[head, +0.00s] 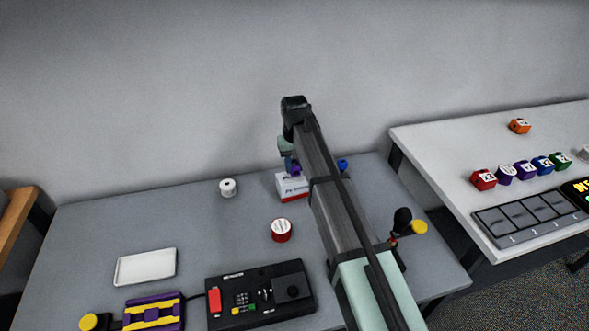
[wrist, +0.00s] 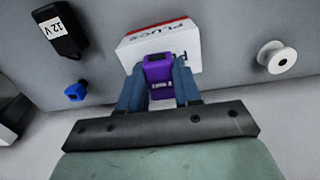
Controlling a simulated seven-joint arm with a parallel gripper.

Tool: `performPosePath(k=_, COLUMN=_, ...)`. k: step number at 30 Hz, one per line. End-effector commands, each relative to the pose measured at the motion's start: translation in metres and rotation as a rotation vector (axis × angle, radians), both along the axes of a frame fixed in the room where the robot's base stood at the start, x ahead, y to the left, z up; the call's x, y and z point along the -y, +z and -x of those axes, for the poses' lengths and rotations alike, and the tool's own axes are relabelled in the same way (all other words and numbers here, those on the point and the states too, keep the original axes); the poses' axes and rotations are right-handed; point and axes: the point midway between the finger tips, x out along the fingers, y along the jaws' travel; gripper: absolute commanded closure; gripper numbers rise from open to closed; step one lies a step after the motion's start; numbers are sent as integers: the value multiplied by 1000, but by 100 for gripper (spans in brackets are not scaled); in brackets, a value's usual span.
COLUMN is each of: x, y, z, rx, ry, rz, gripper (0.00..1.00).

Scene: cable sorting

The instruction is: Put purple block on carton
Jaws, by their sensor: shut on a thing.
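The purple block (wrist: 158,73) is between the two blue fingers of my gripper (wrist: 160,88), which is shut on it. In the wrist view the block overlaps the white and red carton (wrist: 185,38); I cannot tell whether it touches the carton's top. In the head view the carton (head: 290,187) stands on the grey table near the back, and my gripper (head: 292,166) is just above it. The purple block (head: 296,171) shows only in small part there, with my arm covering the area to the right.
A white spool (head: 228,187) stands left of the carton, and a red spool (head: 281,230) in front. A small blue block (head: 343,165) lies right of it. A black device (head: 260,293) and white tray (head: 146,266) are nearer the front. A black 12 V adapter (wrist: 62,33) lies nearby.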

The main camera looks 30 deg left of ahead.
Motion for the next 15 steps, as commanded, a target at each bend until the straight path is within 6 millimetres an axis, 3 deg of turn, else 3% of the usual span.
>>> performPosePath(k=5, x=0, y=-20, z=0, rx=0, ry=0, rz=0, gripper=97)
performPosePath(k=15, x=0, y=-22, z=0, rx=0, ry=0, rz=0, gripper=97)
